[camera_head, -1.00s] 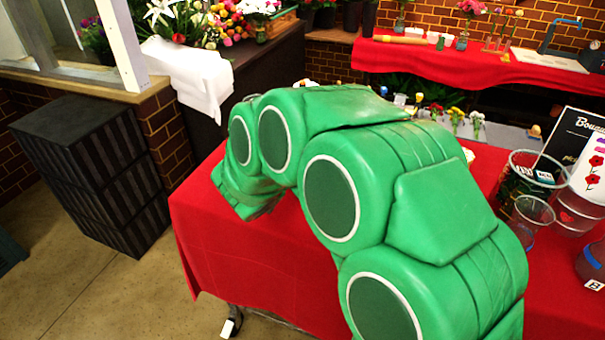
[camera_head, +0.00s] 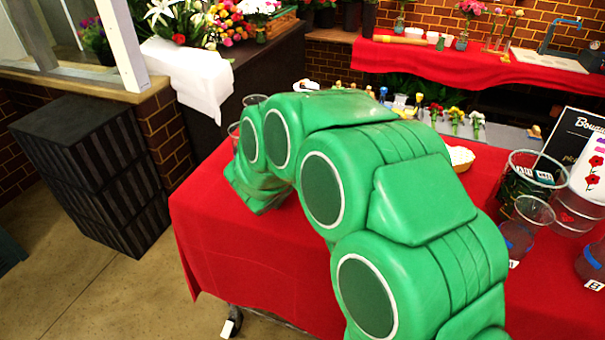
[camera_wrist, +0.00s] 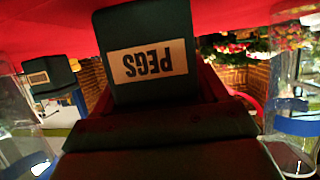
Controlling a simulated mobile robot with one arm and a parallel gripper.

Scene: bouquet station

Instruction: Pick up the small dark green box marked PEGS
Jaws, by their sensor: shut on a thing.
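The dark green box marked PEGS (camera_wrist: 150,32) is large in the upper middle of the wrist view, its pale label upside down. My gripper (camera_wrist: 158,100) is shut on it; the dark gripper parts fill the lower middle of that view. I cannot tell whether the box touches the red cloth. In the head view my green arm hides the gripper and the box.
A second dark box (camera_wrist: 45,76) shows at the left of the wrist view. Clear vessels stand on both sides there, one at right (camera_wrist: 292,125). On the red table (camera_head: 250,255), a clear vase (camera_head: 530,175) and a pale bowl (camera_head: 460,157) stand at right. The table's front left is clear.

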